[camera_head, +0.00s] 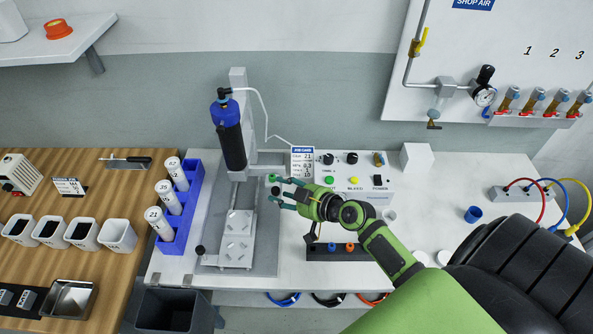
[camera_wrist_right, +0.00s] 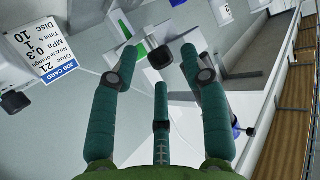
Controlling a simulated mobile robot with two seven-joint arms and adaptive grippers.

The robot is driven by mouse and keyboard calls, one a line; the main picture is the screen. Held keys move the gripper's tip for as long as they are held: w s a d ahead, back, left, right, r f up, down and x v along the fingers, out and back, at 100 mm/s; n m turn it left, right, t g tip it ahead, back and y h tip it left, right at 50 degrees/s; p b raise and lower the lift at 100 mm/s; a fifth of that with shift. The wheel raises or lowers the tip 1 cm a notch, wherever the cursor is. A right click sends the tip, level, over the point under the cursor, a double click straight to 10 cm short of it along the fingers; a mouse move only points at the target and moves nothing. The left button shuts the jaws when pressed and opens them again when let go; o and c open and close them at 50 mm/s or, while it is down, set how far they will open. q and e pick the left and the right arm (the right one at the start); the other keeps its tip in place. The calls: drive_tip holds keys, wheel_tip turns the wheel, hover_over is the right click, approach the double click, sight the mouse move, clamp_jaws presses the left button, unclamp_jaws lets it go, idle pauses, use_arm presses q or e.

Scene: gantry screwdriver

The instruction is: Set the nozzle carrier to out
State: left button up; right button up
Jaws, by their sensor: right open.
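A vertical stand (camera_head: 238,82) carries a blue-and-black cylinder (camera_head: 229,135). A grey bracket (camera_head: 265,171) reaches right from below the cylinder, with small dark and green parts at its end; it seems to be the nozzle carrier, but its setting cannot be told. My right gripper (camera_head: 275,189) is open beside the bracket's right end, near a dark knob. In the right wrist view, my open fingers (camera_wrist_right: 158,55) point toward a dark knob (camera_wrist_right: 161,58) that appears between their tips; contact cannot be told. My left gripper is not in view.
A job card (camera_head: 303,160) stands behind my right gripper, beside the control box (camera_head: 352,184). A white fixture plate (camera_head: 238,237) lies below the cylinder. A blue rack (camera_head: 183,217) of white bottles stands left. A black strip with coloured sockets (camera_head: 343,253) lies in front.

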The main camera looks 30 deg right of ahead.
drive_tip(key=v, duration=1.1)
drive_tip(key=shift+s+r, duration=0.25)
drive_tip(key=shift+s, duration=0.05)
drive_tip(key=shift+d, duration=0.15)
